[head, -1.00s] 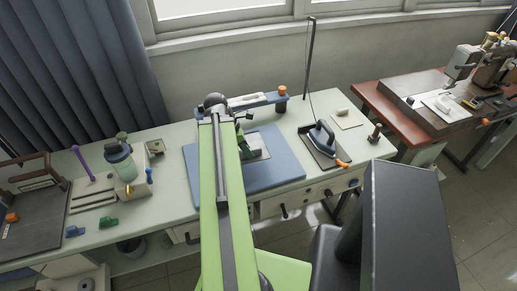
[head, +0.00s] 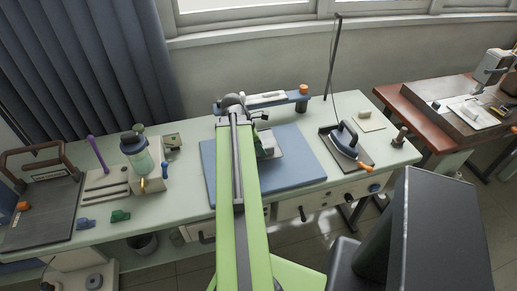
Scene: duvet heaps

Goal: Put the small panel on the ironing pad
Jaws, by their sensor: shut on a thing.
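The ironing pad (head: 300,172) is a flat blue mat on the pale green worktable, in the middle of the head view. A small grey panel (head: 273,144) shows just right of my arm, within the outline of the pad. My gripper (head: 262,143) is at the panel's left edge, mostly hidden behind my green arm, and is shut on it. The left part of the panel is hidden. I cannot tell whether the panel touches the pad or is held a little above it.
A blue sleeve board (head: 262,101) stands behind the pad. An iron (head: 345,138) rests on a dark plate to the right. A bottle (head: 137,155), a slotted block (head: 106,184) and a dark press (head: 40,210) are on the left. Bare tabletop (head: 178,200) lies left of the pad.

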